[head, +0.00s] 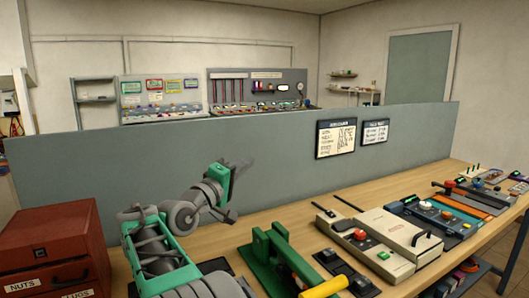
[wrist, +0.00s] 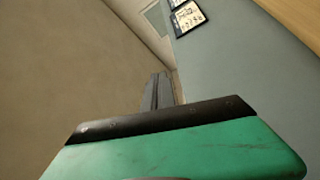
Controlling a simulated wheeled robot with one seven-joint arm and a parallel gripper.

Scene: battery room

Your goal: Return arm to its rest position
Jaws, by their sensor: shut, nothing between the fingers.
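My arm, green and grey, rises from the bottom left of the head view and is bent. My gripper (head: 243,167) is at its end, in front of the grey partition and above the wooden bench. It is shut and empty. In the wrist view the dark closed fingers (wrist: 157,92) show beyond the green and black gripper body. They touch nothing that I can see.
A red drawer cabinet (head: 52,237) stands at the left. The grey partition (head: 270,152) runs behind the bench (head: 275,210). A green lever device with a yellow handle (head: 272,258), a beige box (head: 385,240) and other devices fill the bench to the right.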

